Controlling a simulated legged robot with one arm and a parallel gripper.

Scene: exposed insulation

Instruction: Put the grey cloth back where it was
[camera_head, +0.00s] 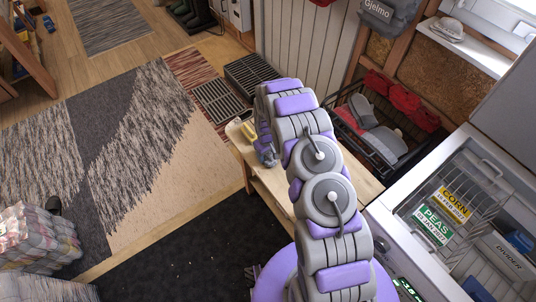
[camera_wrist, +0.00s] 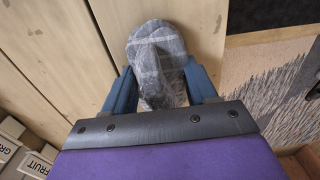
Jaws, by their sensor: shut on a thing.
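The grey cloth (camera_wrist: 158,55), with a pale checked pattern, is bunched between the two blue fingers of my gripper (camera_wrist: 160,88) in the wrist view. The fingers are shut on it from both sides. Behind the cloth is the pale wooden top of the bench (camera_wrist: 60,35); I cannot tell whether the cloth touches it. In the head view my arm reaches over the low wooden bench (camera_head: 355,185). There my gripper is mostly hidden by the arm, and I cannot make out the cloth.
A small yellow thing (camera_head: 248,130) is at the bench's left end. A dark crate (camera_head: 375,130) with red and grey items stands beyond the bench. An open freezer (camera_head: 460,200) with a wire basket is at right. A patterned rug (camera_head: 135,150) covers the floor at left.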

